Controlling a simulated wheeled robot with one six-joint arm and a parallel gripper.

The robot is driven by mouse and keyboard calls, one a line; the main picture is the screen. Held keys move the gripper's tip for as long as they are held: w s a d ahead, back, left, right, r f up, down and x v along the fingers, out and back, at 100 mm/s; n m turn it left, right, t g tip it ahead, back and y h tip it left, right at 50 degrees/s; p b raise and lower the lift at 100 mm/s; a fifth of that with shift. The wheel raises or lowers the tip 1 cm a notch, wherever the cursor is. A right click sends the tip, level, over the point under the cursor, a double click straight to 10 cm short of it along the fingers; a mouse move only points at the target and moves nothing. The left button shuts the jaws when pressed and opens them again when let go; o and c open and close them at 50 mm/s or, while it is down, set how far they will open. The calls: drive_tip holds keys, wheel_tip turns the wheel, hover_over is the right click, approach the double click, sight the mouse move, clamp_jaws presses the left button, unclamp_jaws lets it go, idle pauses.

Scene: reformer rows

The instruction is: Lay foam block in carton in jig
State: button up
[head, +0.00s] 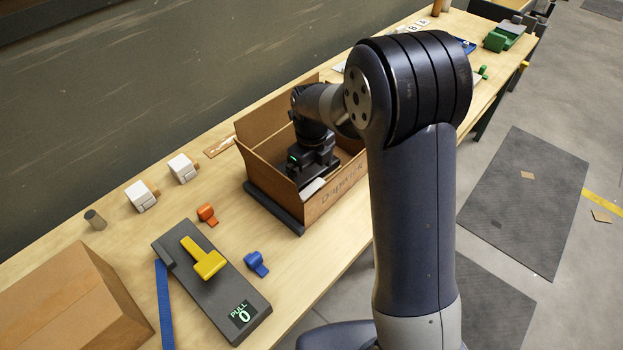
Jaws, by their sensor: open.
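The open brown carton (337,194) stands in the dark jig (272,208) at the middle of the bench, with printed lettering on its near side. My gripper (314,180) reaches down inside the carton, and its open fingers are mostly hidden by the wrist and the carton wall. A pale, flat-looking piece (312,187) shows just under my gripper near the carton's near left corner; it may be the foam block. I cannot tell whether it touches the fingers or rests on the carton floor.
A dark pull fixture (232,300) with a yellow handle (206,260) lies left of the carton. Orange (207,214) and blue (256,263) clips, two white blocks (141,197) (183,168) and a closed cardboard box (75,305) share the bench. My arm hides part of the bench to the right.

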sight(312, 189)
wheel_tip(312, 189, up, 9)
drive_tip(key=shift+f, duration=0.15)
